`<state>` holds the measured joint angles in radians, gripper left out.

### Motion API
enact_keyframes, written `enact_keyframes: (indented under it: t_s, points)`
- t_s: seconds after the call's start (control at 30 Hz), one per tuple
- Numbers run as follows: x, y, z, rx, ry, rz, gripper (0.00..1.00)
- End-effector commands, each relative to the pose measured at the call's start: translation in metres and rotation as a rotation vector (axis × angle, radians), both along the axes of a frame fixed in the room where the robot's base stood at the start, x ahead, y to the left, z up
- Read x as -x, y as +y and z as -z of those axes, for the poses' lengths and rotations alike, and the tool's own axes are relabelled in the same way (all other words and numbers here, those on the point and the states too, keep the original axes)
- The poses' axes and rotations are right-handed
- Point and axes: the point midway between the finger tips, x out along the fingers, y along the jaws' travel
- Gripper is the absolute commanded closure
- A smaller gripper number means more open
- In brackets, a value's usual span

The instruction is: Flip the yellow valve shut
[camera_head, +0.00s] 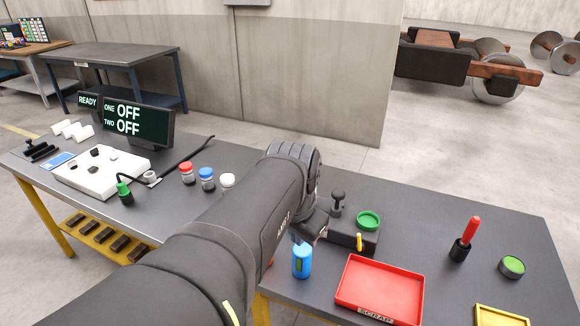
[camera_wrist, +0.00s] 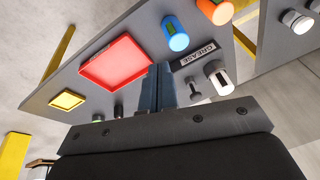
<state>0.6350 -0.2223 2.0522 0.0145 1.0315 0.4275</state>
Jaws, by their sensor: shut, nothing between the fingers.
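A small yellow valve lever (camera_head: 359,242) stands upright at the front of a dark block (camera_head: 345,230) on the table. The block also carries a black knob (camera_head: 338,197) and a green round dish (camera_head: 368,220). My gripper (camera_head: 310,226) is at the left end of the block, to the left of the yellow lever and apart from it. In the wrist view the fingers (camera_wrist: 158,90) are together and empty. I cannot make out the yellow lever in the wrist view; the fingers and gripper body hide part of the table.
A red scrap tray (camera_head: 380,289) lies in front of the block, with a blue cylinder (camera_head: 302,261) to its left. A red-handled tool in a black holder (camera_head: 459,251), a green-topped tin (camera_head: 512,267) and a yellow tray (camera_head: 500,316) are on the right.

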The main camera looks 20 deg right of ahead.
Motion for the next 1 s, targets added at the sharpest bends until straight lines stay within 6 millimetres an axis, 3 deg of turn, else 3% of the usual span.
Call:
enact_keyframes:
  t_s: [0.47,0.7,1.0]
  points:
    - [-0.049,-0.117,0.003,-0.155,0.065,0.450,1.00]
    - [-0.062,-0.182,0.021,-0.225,0.097,0.678,1.00]
    - [-0.064,-0.258,0.057,-0.302,0.137,0.947,1.00]
